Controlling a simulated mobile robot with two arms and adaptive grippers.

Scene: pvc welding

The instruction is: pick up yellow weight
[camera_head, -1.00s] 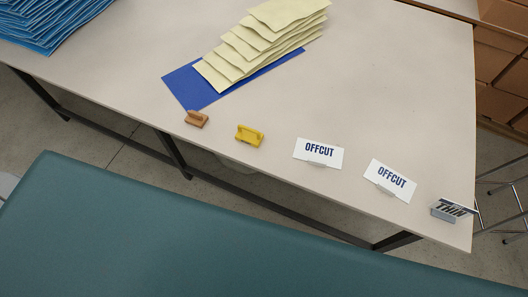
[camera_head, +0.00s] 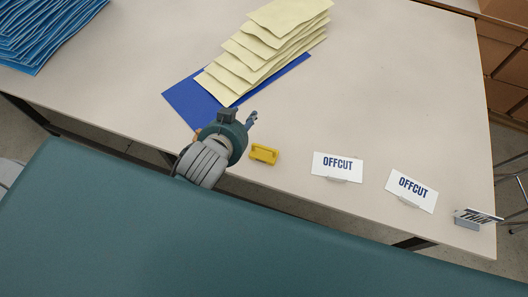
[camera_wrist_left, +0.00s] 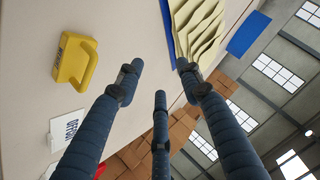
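The yellow weight (camera_head: 264,154), a small block with a handle, stands on the table near its front edge in the head view. It also shows at the upper left of the left wrist view (camera_wrist_left: 74,62). My left gripper (camera_head: 251,119) is just left of and beyond the weight, apart from it. In the left wrist view its fingers (camera_wrist_left: 160,72) are spread with nothing between them, and the weight lies outside them to the left. My right gripper is in neither view.

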